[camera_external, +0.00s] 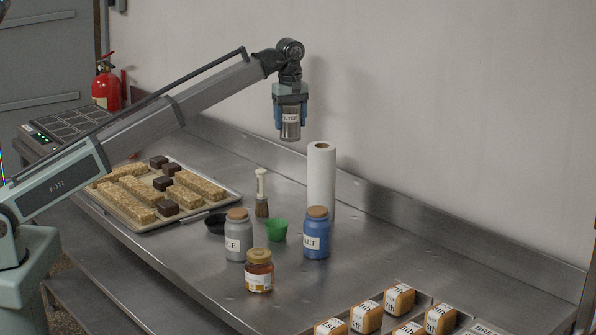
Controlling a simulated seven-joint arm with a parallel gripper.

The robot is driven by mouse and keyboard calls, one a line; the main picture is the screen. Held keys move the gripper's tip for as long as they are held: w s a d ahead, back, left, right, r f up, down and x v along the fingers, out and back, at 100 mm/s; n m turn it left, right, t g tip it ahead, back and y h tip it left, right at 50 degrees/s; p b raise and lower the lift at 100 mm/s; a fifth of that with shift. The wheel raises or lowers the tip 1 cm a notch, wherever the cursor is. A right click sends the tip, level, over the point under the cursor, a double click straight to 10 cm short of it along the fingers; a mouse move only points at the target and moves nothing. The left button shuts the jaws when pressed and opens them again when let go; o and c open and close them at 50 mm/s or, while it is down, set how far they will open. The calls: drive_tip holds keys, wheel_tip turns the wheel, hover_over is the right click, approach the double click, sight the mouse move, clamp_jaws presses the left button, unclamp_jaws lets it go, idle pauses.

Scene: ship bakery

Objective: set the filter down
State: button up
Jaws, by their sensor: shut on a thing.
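The filter (291,128) is a grey metal cylinder with a white label that partly reads "LTER". My gripper (290,115) is shut on it, with blue fingers on either side of its upper part. The filter hangs upright, high above the steel table (375,265), apart from everything below. In the picture it shows above and to the left of the paper roll.
A white paper roll (321,178), brush (262,195), green cup (276,230), black bowl (216,224), grey jar (238,236), blue jar (316,234) and honey jar (259,272) crowd the middle. A tray (130,222) of bars lies left. Bare steel shows right of the blue jar.

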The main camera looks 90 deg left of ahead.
wheel_tip(320, 180, down, 20)
drive_tip(key=shift+r, duration=0.2)
idle(0.4)
drive_tip(key=shift+f, duration=0.15)
drive_tip(key=o, duration=1.3)
drive_tip(key=shift+c, duration=0.2)
wheel_tip(320, 180, up, 12)
drive_tip(key=shift+r, duration=0.2)
drive_tip(key=shift+o, duration=0.2)
